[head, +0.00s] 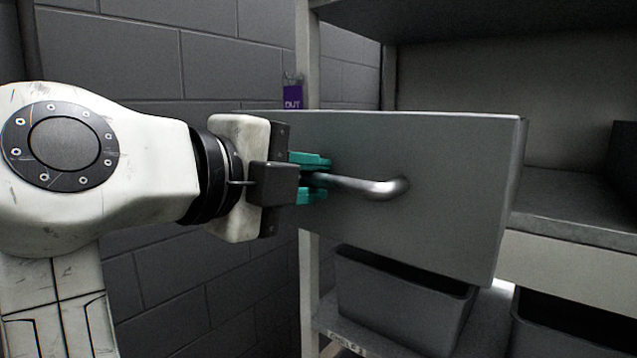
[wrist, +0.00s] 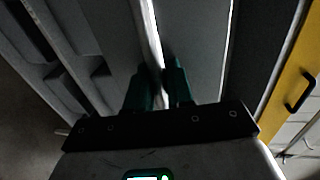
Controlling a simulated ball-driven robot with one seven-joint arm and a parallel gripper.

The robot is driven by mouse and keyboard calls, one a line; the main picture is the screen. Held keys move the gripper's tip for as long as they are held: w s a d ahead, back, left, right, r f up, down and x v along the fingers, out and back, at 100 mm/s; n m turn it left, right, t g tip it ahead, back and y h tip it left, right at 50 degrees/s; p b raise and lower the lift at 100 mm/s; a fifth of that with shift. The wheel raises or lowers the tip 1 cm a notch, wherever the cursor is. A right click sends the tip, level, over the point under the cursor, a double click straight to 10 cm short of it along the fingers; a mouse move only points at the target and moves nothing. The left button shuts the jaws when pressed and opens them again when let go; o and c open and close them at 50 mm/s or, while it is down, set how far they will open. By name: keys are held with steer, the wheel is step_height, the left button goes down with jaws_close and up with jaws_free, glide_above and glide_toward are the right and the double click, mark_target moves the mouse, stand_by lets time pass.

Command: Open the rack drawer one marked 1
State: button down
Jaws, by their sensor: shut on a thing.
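The grey drawer front (head: 450,190) faces me in the head view and stands out in front of the rack's pale post. No number shows on the part in view. Its curved metal handle (head: 375,188) reaches left from the panel. My gripper (head: 316,178) comes from the left, with its teal fingers shut on the left part of the handle. In the wrist view the fingers (wrist: 159,85) sit close together on either side of a bright strip. The drawer's inside is hidden in the head view.
Grey bins (head: 395,300) stand on the shelf below the drawer. A purple tag (head: 292,96) hangs by the rack post (head: 308,60). A grey block wall is behind. A yellow panel (wrist: 293,70) with a black handle is at the right in the wrist view.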

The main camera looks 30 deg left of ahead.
steer(key=shift+s, duration=0.5)
steer(key=c, duration=1.1)
jaws_free()
steer(key=shift+c, duration=0.2)
steer(key=b+v, duration=0.1)
steer(key=v, duration=0.9)
steer(key=shift+s, duration=0.35)
steer(key=shift+a, duration=0.1)
